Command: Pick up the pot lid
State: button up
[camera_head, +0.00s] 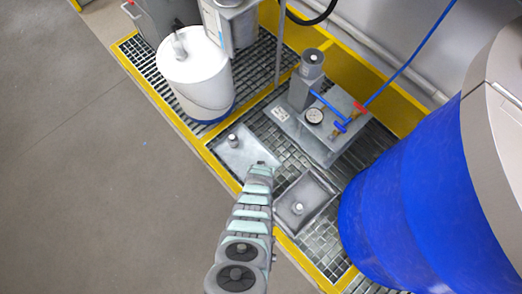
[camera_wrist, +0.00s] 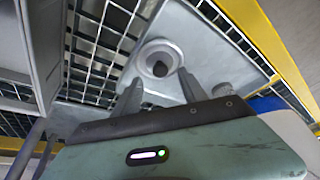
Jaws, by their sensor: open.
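Two flat grey metal plates with small upright knobs lie on the grating in the head view: a left one (camera_head: 232,155) and a right one (camera_head: 303,190). Either could be the pot lid; the picture does not settle which. My gripper (camera_head: 262,166) is over the right edge of the left plate. In the wrist view my gripper (camera_wrist: 158,92) is open and empty. Ahead of its fingers is a light grey plate (camera_wrist: 205,48) with a round raised boss, dark in the middle. It looks like the left plate. The fingers appear apart from the boss.
A white bucket (camera_head: 197,88) stands behind the left plate. A grey pump unit (camera_head: 325,135) with a gauge and blue handles stands at the back. A large blue drum (camera_head: 420,200) is at right. A yellow edge (camera_head: 155,93) borders the grating; the floor at left is clear.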

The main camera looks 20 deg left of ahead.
jog(key=b+x, duration=0.2)
jog(key=x, duration=0.1)
jog(key=shift+s+f, duration=0.1)
jog(key=shift+s, duration=0.1)
jog(key=shift+w+a+f+b, duration=0.1)
jog(key=shift+w+f+b, duration=0.2)
jog(key=shift+b, duration=0.35)
jog(key=shift+r, duration=0.1)
jog(key=shift+c, duration=0.3)
grip_shut()
